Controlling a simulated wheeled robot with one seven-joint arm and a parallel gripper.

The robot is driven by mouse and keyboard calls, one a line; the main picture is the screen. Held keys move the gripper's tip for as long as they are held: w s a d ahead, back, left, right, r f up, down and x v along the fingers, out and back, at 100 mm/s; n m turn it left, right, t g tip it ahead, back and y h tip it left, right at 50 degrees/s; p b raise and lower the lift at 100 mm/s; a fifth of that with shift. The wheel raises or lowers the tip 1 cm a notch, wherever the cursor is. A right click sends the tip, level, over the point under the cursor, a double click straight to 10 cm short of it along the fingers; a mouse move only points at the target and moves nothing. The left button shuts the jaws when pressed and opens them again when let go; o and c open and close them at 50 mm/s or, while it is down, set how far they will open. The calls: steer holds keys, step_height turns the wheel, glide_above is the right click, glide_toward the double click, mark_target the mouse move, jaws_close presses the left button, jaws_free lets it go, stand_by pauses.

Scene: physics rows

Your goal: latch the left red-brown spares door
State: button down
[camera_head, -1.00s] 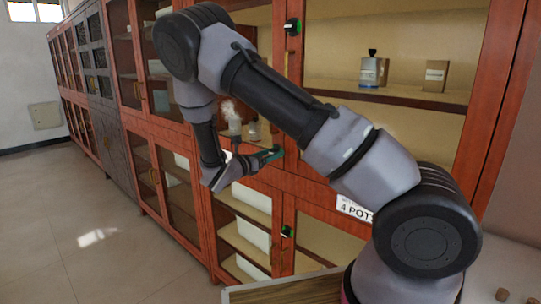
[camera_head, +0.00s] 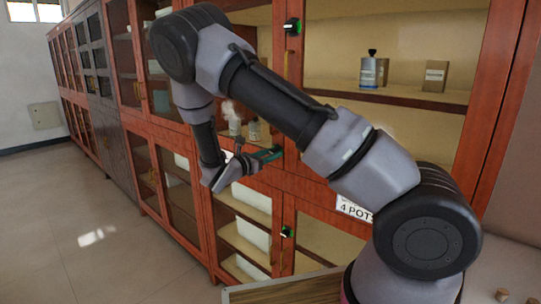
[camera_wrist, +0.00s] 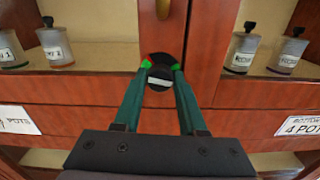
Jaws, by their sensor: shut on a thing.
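My gripper (camera_wrist: 160,72) is shut on a round black latch knob (camera_wrist: 160,84) with a pale bar that looks level in the wrist view. Small green and red marks show around the knob. It sits low on the upright red-brown door frame (camera_wrist: 163,40), below a brass handle (camera_wrist: 163,8). Glass panes lie on both sides of this frame. In the head view my gripper (camera_head: 270,155) is at the lower edge of the upper doors, and the knob is hard to make out there. I cannot tell whether the left door is fully flush.
Similar black latches with green marks sit higher up (camera_head: 292,26) and on the lower doors (camera_head: 287,231). Labelled jars (camera_wrist: 55,45) stand on shelves behind the glass. A white label (camera_head: 355,209) is on the cabinet rail. The floor (camera_head: 80,230) at the left is clear.

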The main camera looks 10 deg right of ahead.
steer(key=shift+m, duration=7.6)
steer(key=shift+c, duration=2.3)
jaws_free()
steer(key=shift+a, duration=0.15)
steer(key=v, duration=1)
steer(key=shift+s+a, duration=0.2)
